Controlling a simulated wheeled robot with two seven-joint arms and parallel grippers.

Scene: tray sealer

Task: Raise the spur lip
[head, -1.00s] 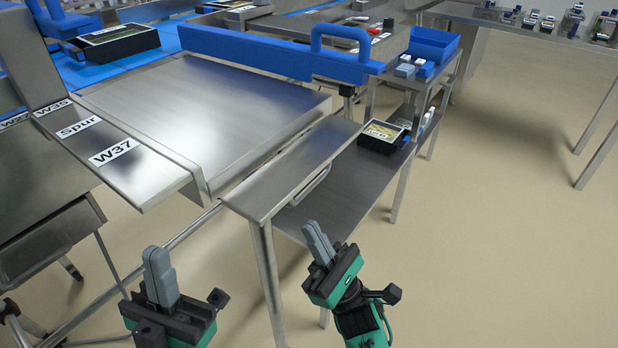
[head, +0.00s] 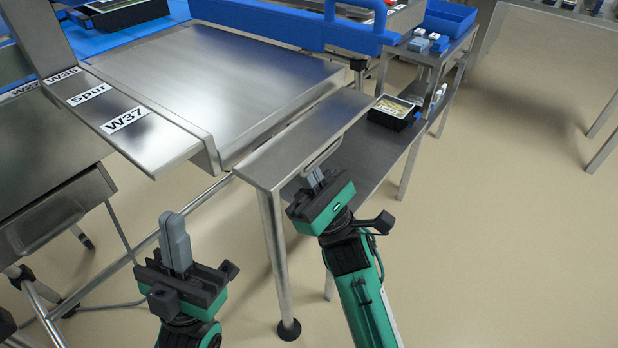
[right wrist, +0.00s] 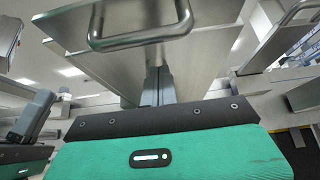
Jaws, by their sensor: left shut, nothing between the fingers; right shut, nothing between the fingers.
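A narrow steel plate (head: 300,143), which looks like the spur lip, lies flat at the near right end of the broad steel spur surface (head: 205,75). A bar handle (head: 322,156) sits along its right edge; the handle (right wrist: 140,40) also shows large at the top of the right wrist view. My right gripper (head: 315,180) is shut and empty, just below and in front of the handle; whether it touches is unclear. In the right wrist view its fingers (right wrist: 157,88) point up beneath the plate. My left gripper (head: 176,242) is shut and empty, lower left, away from the plate.
A lower shelf (head: 358,150) beneath the plate holds a black tray (head: 393,113). A steel leg (head: 275,250) stands between my grippers. The labelled plate with the Spur sign (head: 89,95) is at left, a blue guard (head: 280,25) behind. The floor at right is clear.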

